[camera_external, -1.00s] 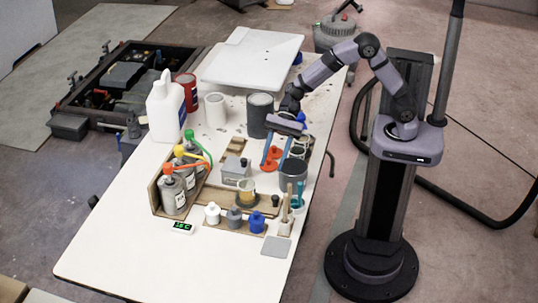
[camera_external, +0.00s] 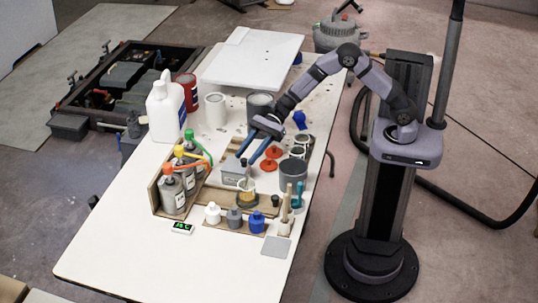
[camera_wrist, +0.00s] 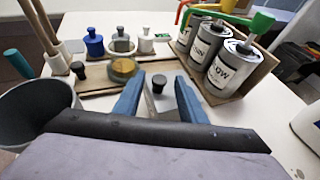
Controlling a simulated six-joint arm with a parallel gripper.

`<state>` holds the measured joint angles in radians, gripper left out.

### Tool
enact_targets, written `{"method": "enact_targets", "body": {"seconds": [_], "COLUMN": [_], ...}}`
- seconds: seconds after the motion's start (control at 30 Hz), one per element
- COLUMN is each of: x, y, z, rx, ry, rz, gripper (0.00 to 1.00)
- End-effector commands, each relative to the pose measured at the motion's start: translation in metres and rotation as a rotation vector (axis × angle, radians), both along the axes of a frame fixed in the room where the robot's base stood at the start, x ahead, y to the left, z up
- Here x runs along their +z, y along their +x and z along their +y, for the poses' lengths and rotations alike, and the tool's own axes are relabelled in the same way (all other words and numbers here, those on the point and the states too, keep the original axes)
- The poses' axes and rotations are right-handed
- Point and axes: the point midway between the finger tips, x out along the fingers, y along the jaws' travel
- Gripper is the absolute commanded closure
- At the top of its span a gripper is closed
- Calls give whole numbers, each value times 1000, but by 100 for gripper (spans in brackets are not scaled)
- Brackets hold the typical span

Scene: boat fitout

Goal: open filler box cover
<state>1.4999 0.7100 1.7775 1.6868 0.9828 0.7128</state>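The filler box (camera_external: 235,176) is a small grey box on the wooden rack, left of the red lids. My gripper (camera_external: 246,160) reaches down over the box from the upper right. Its two blue fingers are open and empty. In the wrist view the knob appears between the fingers (camera_wrist: 159,92), with a gap on both sides. I cannot tell exactly how far the fingertips are above the cover. The fingers and palm hide part of the box.
Bottles with coloured caps (camera_external: 176,190) stand in a wooden holder to the left. A cup of amber liquid (camera_external: 247,192) and small white, grey and blue bottles (camera_external: 234,218) are in front. Red lids (camera_external: 270,160) and a grey tub (camera_external: 292,174) are to the right.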

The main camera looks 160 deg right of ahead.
Motion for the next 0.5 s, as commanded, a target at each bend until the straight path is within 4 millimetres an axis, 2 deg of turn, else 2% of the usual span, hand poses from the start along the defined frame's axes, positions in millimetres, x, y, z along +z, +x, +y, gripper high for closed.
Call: {"method": "enact_targets", "body": {"seconds": [0.2,0.5], "x": [-9,-11], "y": [20,25], "z": [-8,-10], "rx": [2,0], "ry": [0,0], "rz": [1,1], "gripper": [62,62]}}
